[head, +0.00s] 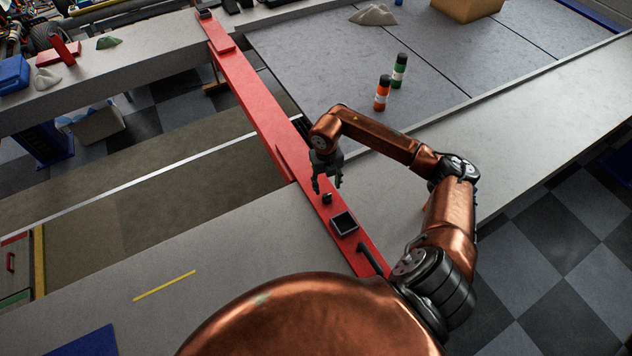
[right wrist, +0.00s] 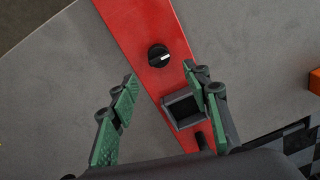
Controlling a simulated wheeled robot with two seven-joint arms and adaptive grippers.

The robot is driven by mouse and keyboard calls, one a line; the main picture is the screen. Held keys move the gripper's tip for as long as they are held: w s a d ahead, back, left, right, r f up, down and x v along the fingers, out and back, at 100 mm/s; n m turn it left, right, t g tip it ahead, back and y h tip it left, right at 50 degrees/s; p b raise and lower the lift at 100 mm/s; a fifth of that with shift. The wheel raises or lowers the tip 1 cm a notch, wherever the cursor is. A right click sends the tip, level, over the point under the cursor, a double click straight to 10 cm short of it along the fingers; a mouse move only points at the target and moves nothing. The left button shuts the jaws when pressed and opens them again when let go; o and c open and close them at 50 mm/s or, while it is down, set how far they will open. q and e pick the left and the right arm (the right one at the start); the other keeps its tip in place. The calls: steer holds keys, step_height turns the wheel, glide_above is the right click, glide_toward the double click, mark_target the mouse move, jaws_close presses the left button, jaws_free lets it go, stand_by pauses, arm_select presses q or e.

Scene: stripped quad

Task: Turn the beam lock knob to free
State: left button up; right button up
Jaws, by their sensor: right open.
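The beam lock knob (head: 327,198) is a small black round knob on the red beam (head: 262,112). In the right wrist view the knob (right wrist: 158,58) shows a white pointer mark running roughly sideways to the right. My right gripper (head: 327,190) is above the beam near the knob, with its fingers apart. In the right wrist view its green-padded fingers (right wrist: 165,88) are spread and empty, and the knob lies ahead of them, apart from both. A black square box (head: 344,223) sits on the beam nearer to me; it also shows close to the right finger (right wrist: 185,110).
A black handle (head: 373,258) stands at the beam's near end. An orange canister (head: 382,93) and a green canister (head: 399,70) stand on the grey panels beyond my arm.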

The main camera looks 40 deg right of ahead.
mark_target(327, 195)
steer(key=shift+w+f, duration=0.15)
steer(key=shift+f, duration=0.45)
step_height(327, 195, down, 5)
steer(key=shift+d+p, duration=0.1)
steer(key=shift+p, duration=0.6)
steer(key=shift+d+f, duration=0.1)
steer(key=shift+f, duration=0.65)
arm_select(q)
steer(key=shift+s+r, duration=0.15)
steer(key=shift+r, duration=0.7)
arm_select(e)
steer(key=shift+c, duration=0.4)
steer(key=c, duration=1.1)
arm_select(q)
steer(key=shift+s, duration=0.1)
arm_select(e)
steer(key=shift+o, duration=0.2)
arm_select(q)
steer(key=shift+f, duration=0.1)
